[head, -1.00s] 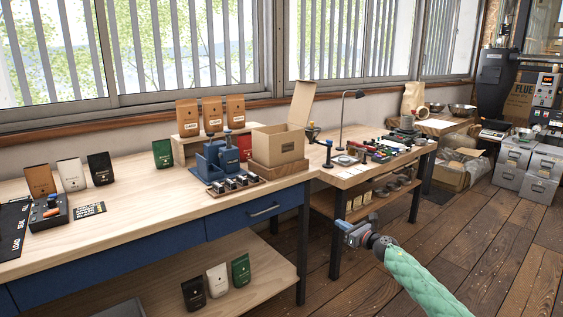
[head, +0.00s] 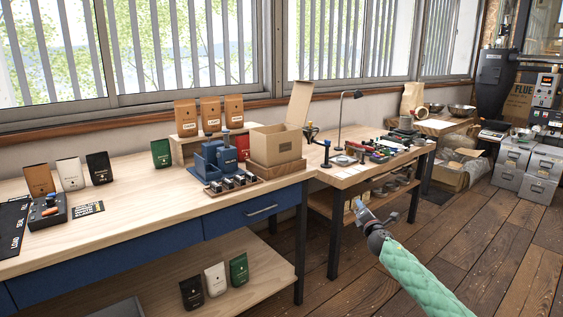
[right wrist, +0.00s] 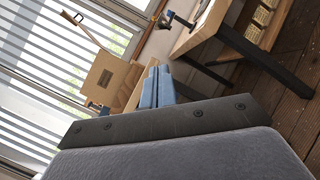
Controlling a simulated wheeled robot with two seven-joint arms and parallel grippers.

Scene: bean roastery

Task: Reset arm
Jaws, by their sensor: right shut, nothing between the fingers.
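My right gripper (head: 358,206) is at the lower right of the head view, at the end of my green-sleeved arm. It is in the air in front of the workbenches, over the wooden floor. In the right wrist view its two blue fingers (right wrist: 157,86) are together with nothing between them. It touches no bench or object in the head view. My left gripper is in neither view.
A long workbench (head: 130,196) with a blue drawer (head: 246,213) fills the left. An open cardboard box (head: 277,143) stands on it, and it also shows in the right wrist view (right wrist: 104,77). A second bench (head: 343,181) carries small tools.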

